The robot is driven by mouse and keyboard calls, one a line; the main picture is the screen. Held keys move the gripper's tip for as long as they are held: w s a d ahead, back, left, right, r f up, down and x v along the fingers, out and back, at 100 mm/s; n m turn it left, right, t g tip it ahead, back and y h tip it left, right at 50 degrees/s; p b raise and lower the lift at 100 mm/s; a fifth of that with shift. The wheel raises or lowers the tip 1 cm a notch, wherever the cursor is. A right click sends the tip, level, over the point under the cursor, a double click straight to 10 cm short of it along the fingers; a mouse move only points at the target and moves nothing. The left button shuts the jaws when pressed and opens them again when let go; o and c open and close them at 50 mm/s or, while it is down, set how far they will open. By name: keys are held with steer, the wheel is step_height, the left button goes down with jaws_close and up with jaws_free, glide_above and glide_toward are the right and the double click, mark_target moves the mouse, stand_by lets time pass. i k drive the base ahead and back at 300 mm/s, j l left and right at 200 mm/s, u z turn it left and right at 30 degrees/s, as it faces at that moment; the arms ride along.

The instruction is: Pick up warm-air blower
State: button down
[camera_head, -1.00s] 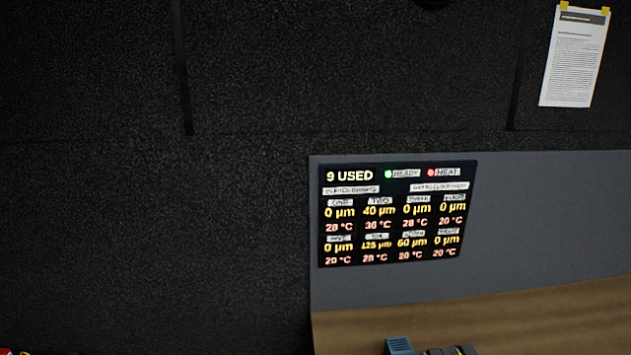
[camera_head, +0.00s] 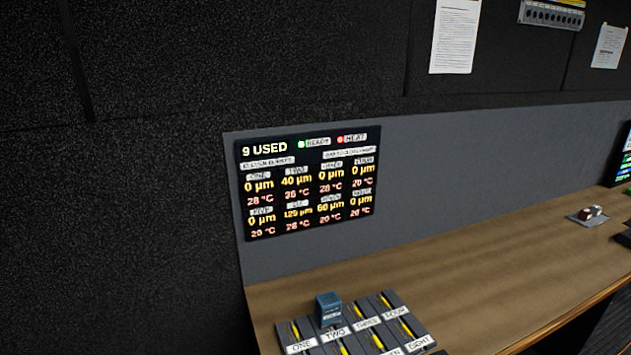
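I cannot clearly make out which thing is the warm-air blower. A small blue-grey block-shaped device (camera_head: 329,309) stands on the labelled rack near the slot marked TWO; it may be the blower. A small red and white object (camera_head: 590,212) lies on a grey pad farther right on the desk; its kind is too small to tell. My gripper is in no view.
The dark rack (camera_head: 301,346) has several labelled slots with yellow strips and sits at the desk's near left. A readout panel (camera_head: 310,185) with depths and temperatures hangs above. The wooden desk (camera_head: 480,262) is bare between rack and pad. Screens (camera_head: 626,168) stand far right.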

mark_target(329, 305)
steer(key=i+l+u, duration=0.1)
steer(key=u, duration=0.35)
steer(key=l+u, duration=0.25)
steer(key=u, duration=0.2)
steer(key=i+l+u, duration=0.1)
steer(key=l+u, duration=0.15)
steer(key=u, duration=0.2)
